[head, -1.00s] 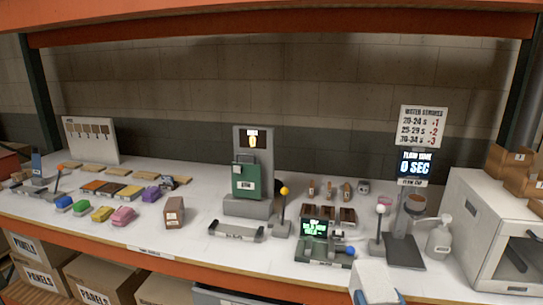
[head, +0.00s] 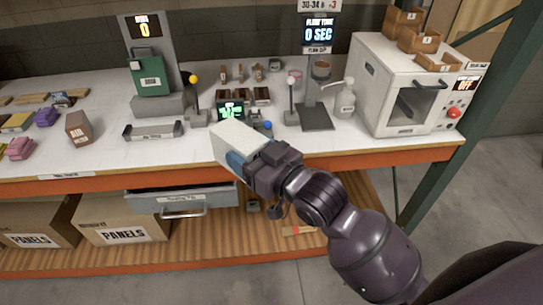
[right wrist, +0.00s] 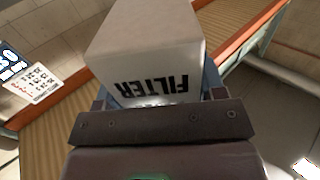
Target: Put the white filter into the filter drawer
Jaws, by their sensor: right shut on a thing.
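The white filter (head: 236,140) is a block-shaped box with FILTER in dark letters on one face. It fills the upper middle of the right wrist view (right wrist: 150,45). My right gripper (head: 240,163) is shut on it, with blue finger pads beside the box, and holds it in front of the bench edge in the head view. The grey drawer (head: 150,205), with a bar handle and a small label too blurred to read surely, hangs under the bench to the left of the filter. A dark opening shows above its front, so it looks pulled out. My left gripper is not in view.
The white bench (head: 105,140) with its orange front edge (head: 330,161) runs above the drawer. A green-screen device (head: 231,110) stands just behind the filter. Cardboard PANELS boxes (head: 120,236) sit left on the wooden lower shelf (head: 235,255). A white oven (head: 375,95) stands right.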

